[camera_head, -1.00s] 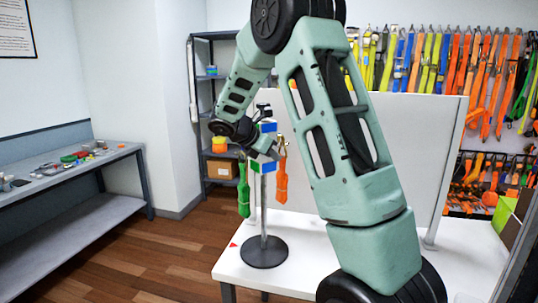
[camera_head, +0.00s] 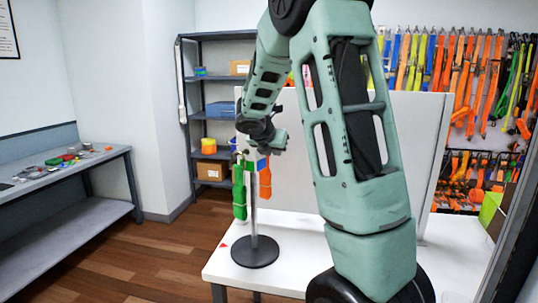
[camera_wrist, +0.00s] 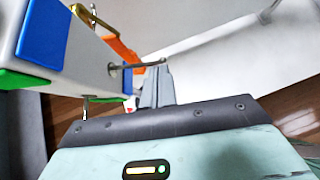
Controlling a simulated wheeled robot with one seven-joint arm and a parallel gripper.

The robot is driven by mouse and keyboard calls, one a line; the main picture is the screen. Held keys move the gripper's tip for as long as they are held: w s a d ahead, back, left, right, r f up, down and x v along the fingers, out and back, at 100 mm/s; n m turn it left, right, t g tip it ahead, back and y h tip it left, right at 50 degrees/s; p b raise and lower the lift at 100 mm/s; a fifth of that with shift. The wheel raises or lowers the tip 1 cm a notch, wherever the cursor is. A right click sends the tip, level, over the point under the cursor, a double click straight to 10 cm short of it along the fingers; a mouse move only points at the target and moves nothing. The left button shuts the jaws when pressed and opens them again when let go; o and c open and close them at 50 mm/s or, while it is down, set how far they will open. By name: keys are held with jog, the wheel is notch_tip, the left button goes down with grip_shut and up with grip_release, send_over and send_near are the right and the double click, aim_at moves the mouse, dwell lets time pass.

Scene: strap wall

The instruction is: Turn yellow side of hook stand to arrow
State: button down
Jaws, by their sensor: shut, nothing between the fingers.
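The hook stand has a round black base (camera_head: 255,252) on the white table and an upright pole. Its white head shows blue and green faces close up at the left of the wrist view (camera_wrist: 92,50), with metal hooks. A green strap (camera_head: 239,192) hangs to the left of the pole and an orange strap (camera_head: 265,182) to its right. I see no yellow side. A small red arrow (camera_head: 223,246) lies near the table's left edge. My gripper (camera_wrist: 157,82) is shut and empty, beside the head and close to a protruding hook. I cannot tell whether they touch.
A pale panel (camera_head: 300,165) stands behind the hook stand. A grey shelf (camera_head: 213,130) is farther back, and a bench with small items (camera_head: 65,170) is at left. Straps hang on the back wall at right. My arm hides part of the table.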

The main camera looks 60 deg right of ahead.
jog(key=shift+s+d+n, duration=0.1)
jog(key=shift+d+n, duration=0.2)
jog(key=shift+d, duration=1.25)
